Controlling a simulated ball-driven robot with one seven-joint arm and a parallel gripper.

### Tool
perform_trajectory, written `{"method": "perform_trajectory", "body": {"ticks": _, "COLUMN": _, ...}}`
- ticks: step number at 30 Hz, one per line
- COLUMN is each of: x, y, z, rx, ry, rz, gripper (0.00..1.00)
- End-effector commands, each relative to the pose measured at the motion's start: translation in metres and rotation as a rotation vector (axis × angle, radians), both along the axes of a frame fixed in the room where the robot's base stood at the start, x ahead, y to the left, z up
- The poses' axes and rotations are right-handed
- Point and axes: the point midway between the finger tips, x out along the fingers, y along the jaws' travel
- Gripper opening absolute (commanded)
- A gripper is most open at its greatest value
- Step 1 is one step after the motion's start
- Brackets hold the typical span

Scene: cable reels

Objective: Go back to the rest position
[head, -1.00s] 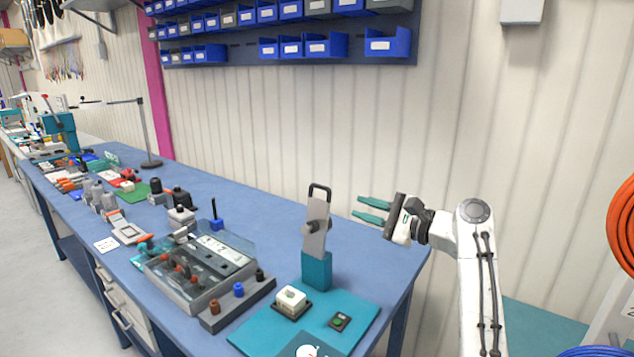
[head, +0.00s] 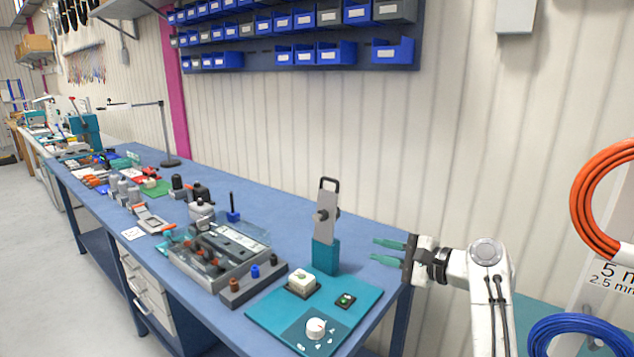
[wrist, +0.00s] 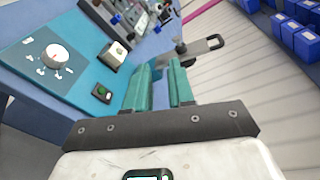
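My gripper (head: 390,252) is at the right end of the blue workbench (head: 290,218), beyond the upright teal-based lever stand (head: 326,254). Its two teal fingers are apart, with nothing between them. In the wrist view the gripper (wrist: 166,74) also shows a gap between the fingers. The lever stand (wrist: 200,47) lies past the fingertips in that view. The teal panel (head: 268,309) on the bench carries a white knob (head: 316,327), a white switch block (head: 302,282) and a green button (head: 345,299).
A clear-lidded box (head: 225,252) and a grey block with coloured plugs (head: 255,283) stand left of the panel. Blue bins (head: 335,52) hang on the wall. An orange cable coil (head: 592,205) and a blue coil (head: 575,338) are at the right. The floor at left is clear.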

Motion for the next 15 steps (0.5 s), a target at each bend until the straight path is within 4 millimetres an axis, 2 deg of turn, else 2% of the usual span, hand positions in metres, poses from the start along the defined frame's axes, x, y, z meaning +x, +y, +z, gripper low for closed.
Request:
{"method": "perform_trajectory", "body": {"ticks": 1, "x": -0.007, "y": -0.003, "z": -0.015, "rx": -0.044, "ry": -0.003, "rz": -0.003, "gripper": 0.23}}
{"method": "perform_trajectory", "body": {"ticks": 8, "x": -0.048, "y": -0.019, "z": -0.082, "rx": -0.307, "ry": -0.040, "rz": 0.001, "gripper": 0.23}}
{"method": "perform_trajectory", "body": {"ticks": 11, "x": -0.080, "y": -0.030, "z": -0.122, "rx": -0.476, "ry": -0.058, "rz": 0.022, "gripper": 0.23}}
{"method": "perform_trajectory", "body": {"ticks": 15, "x": -0.143, "y": -0.049, "z": -0.177, "rx": -0.761, "ry": -0.089, "rz": 0.087, "gripper": 0.23}}
